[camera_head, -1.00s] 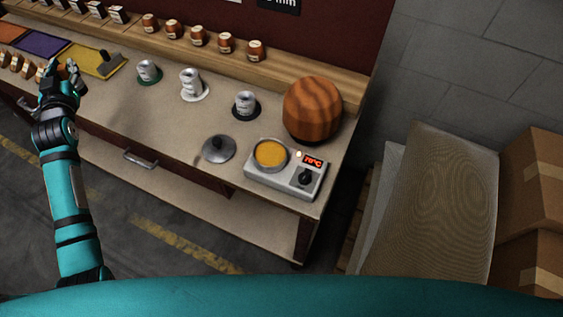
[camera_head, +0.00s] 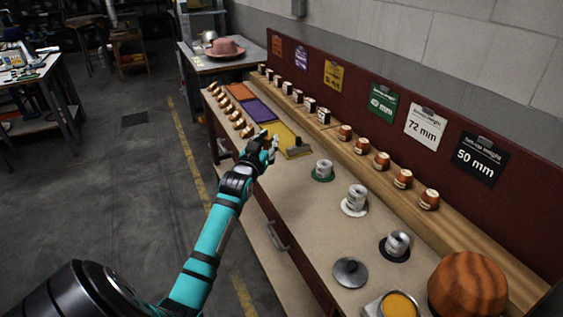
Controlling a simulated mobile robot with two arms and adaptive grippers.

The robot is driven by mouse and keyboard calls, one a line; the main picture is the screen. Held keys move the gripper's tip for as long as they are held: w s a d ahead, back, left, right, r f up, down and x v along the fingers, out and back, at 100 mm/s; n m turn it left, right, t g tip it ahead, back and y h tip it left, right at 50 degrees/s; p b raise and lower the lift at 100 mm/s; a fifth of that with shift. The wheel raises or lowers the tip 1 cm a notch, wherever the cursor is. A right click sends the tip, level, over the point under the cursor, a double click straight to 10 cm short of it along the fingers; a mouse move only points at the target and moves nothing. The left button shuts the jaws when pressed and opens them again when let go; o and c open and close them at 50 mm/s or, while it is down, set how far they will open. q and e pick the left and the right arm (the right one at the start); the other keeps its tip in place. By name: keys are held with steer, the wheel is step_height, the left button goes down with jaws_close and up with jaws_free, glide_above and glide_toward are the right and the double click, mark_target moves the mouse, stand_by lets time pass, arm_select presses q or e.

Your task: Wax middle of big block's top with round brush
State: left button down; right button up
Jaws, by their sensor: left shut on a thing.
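The big block (camera_head: 467,288), a rounded wooden dome with striped grain, stands at the bottom right, its lower part cut off by the picture edge. In front of it is the pot of yellow wax (camera_head: 398,305), also cut off. My left gripper (camera_head: 268,147) is over the bench's front edge by the yellow mat, well away from the block. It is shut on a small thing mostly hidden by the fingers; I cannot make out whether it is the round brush. My right gripper is not in view.
A grey lid (camera_head: 350,272) lies near the wax pot. Metal cylinders stand on green, white and black discs (camera_head: 385,249). A grey-handled tool (camera_head: 298,151) rests on the yellow mat (camera_head: 284,138). Wooden knobs line the front edge and back ledge. Bench space between lid and mats is clear.

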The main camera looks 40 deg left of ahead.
arm_select(q)
steer(key=shift+d, duration=0.2)
steer(key=s+d+f+m+t+h+p, duration=0.1)
steer(key=d+f+m+h+p, duration=0.2)
steer(key=d, duration=1)
steer(key=s+d+f+m+h+p, duration=0.15)
steer(key=d+h, duration=0.25)
steer(key=d, duration=0.8)
steer(key=s+d+r+m+g+h+p, duration=0.1)
steer(key=s+d+m+h+p, duration=0.3)
steer(key=d, duration=0.8)
steer(key=s+d+r+m+h+b, duration=0.1)
steer(key=s+d+h, duration=0.2)
steer(key=s+d, duration=0.65)
steer(key=shift+n, duration=0.25)
steer(key=w+f+b, duration=0.1)
steer(key=f+b, duration=0.1)
steer(key=w+d+f+b, duration=0.1)
steer(key=f+b, duration=0.1)
steer(key=w+d+f+b, duration=0.1)
steer(key=f+b, duration=0.1)
steer(key=shift+d, duration=0.2)
steer(key=shift+f+b, duration=0.35)
steer(key=shift+f, duration=0.3)
steer(key=shift+r, duration=0.1)
